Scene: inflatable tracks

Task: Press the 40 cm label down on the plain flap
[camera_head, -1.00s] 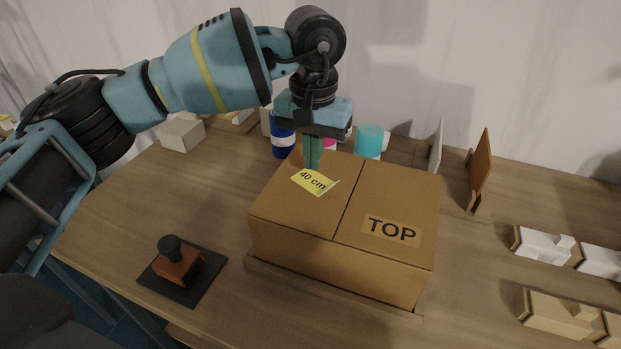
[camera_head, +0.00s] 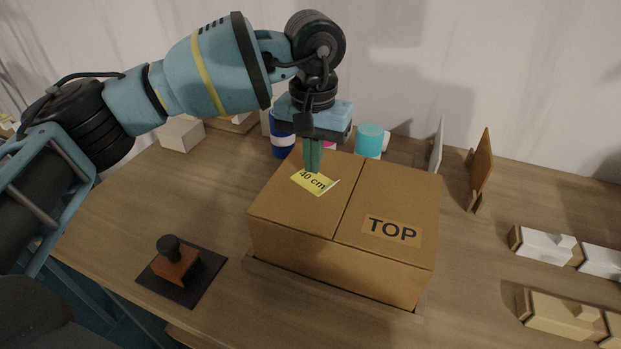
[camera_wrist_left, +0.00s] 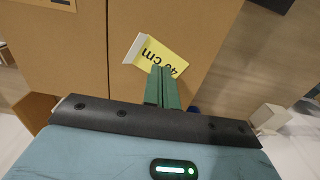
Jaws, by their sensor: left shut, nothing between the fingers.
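The cardboard box (camera_head: 322,259) stands closed on the wooden table. Its left flap is the plain one (camera_head: 284,208); its right flap bears a "TOP" label (camera_head: 391,229). The yellow "40 cm" label (camera_head: 318,184) lies on the plain flap; its right end, a white strip, looks slightly raised. My left gripper (camera_head: 313,170) is shut and empty, pointing down, with its green fingertips at the label's upper edge. In the left wrist view the fingertips (camera_wrist_left: 162,90) overlap the label (camera_wrist_left: 152,52) and cover part of it. Whether they touch it is hard to tell. My right gripper is not in view.
A stamp (camera_head: 175,262) on a dark pad (camera_head: 206,281) sits front left. A blue cup (camera_head: 283,138) and a teal cup (camera_head: 369,140) stand behind the box. Upright boards (camera_head: 480,170) and white blocks (camera_head: 543,245) are at the right.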

